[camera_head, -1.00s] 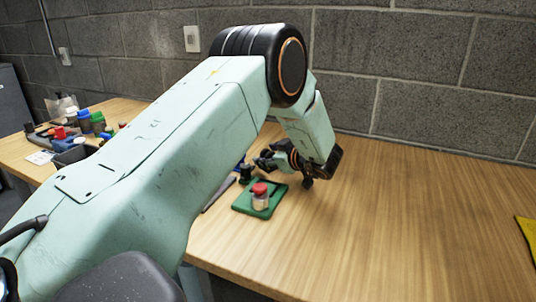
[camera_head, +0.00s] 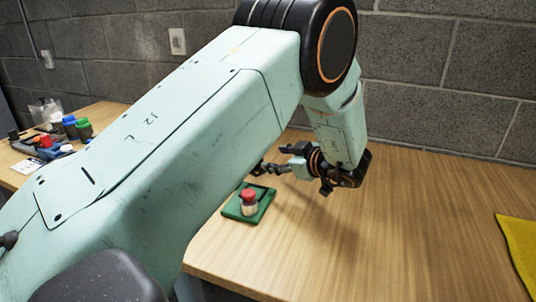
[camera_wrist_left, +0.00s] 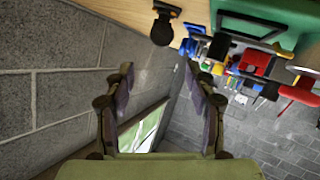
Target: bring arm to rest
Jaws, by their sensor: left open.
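My left arm reaches across the head view from the left. Its gripper (camera_head: 265,168) is above and behind the green pad (camera_head: 232,211) on the wooden table, apart from the jar. A small clear jar with a red lid (camera_head: 249,196) stands upright on the pad. In the left wrist view the two fingers of the gripper (camera_wrist_left: 163,80) are spread, with nothing held between them. Part of the arm hides the table's left portion in the head view. My right gripper is not in view.
A second table (camera_head: 108,112) at the left holds a blue cup (camera_head: 70,127), a green cup (camera_head: 84,127) and other small items. A yellow mat (camera_head: 522,252) lies at the right edge. A grey block wall (camera_head: 430,85) stands behind. The table's middle right is clear.

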